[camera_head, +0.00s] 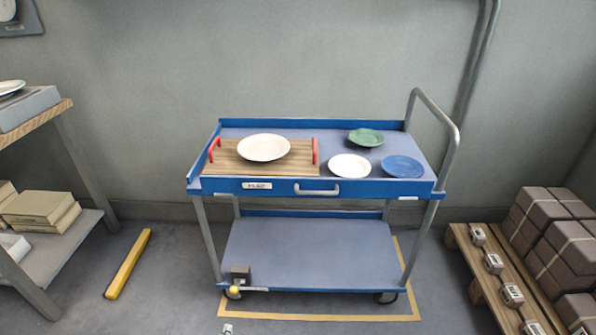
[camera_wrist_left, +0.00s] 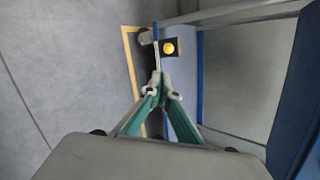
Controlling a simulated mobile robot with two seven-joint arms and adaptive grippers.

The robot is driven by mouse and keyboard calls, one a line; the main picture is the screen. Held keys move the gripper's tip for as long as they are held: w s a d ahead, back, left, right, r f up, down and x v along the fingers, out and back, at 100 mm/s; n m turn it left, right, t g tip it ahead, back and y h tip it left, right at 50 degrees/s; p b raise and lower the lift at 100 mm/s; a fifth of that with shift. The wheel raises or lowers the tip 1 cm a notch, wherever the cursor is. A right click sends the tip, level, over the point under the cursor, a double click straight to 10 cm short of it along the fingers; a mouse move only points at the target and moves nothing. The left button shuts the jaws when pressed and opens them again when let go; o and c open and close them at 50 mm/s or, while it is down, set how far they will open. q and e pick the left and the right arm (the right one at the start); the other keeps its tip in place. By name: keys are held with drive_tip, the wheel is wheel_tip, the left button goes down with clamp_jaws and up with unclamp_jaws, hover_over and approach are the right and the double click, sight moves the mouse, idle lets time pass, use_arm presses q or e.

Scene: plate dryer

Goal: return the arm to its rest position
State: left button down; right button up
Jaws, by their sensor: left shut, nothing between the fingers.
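My left gripper (camera_wrist_left: 159,88) shows in the left wrist view with its fingertips together and nothing between them. Its green-sided fingers point toward the trolley's lower corner, where a yellow knob (camera_wrist_left: 168,47) shows. In the head view, a small pale piece (camera_head: 226,329) at the bottom edge may be its tip; I cannot tell. The left arm itself does not show in the head view. My right gripper is in neither view.
A blue trolley (camera_head: 318,187) holds a wooden tray (camera_head: 230,165) with a white plate (camera_head: 263,147). Green (camera_head: 366,137), white (camera_head: 349,165) and blue (camera_head: 403,166) plates lie beside it. A shelf (camera_head: 40,115) stands left, a pallet (camera_head: 500,260) right.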

use_arm(q)
drive_tip(key=s+a+r+n+g+y, duration=0.1)
drive_tip(key=s+a+r+n+g, duration=0.2)
drive_tip(key=s+a+r+n, duration=0.65)
drive_tip(key=s+a+r+n+g+y, duration=0.2)
drive_tip(key=s+a+r+n, duration=0.3)
drive_tip(key=s+r, duration=0.85)
drive_tip(key=w+d+f+n+t+h+p, duration=0.1)
drive_tip(key=d+f+t+h+p, duration=0.1)
drive_tip(key=d, duration=0.5)
drive_tip(key=d+f+n+t+h+p, duration=0.1)
drive_tip(key=d+f+t+h+p, duration=0.2)
drive_tip(key=d, duration=0.5)
drive_tip(key=f+h+p, duration=0.1)
drive_tip(key=h+p, duration=0.1)
drive_tip(key=shift+w+d+h+p, duration=0.15)
drive_tip(key=shift+w+h+p, duration=0.15)
drive_tip(key=shift+w+p, duration=0.1)
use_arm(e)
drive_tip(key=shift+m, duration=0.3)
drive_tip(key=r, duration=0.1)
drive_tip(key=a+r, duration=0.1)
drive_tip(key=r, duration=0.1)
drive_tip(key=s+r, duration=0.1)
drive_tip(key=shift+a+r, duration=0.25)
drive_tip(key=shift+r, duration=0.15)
use_arm(q)
drive_tip(key=shift+f, duration=0.1)
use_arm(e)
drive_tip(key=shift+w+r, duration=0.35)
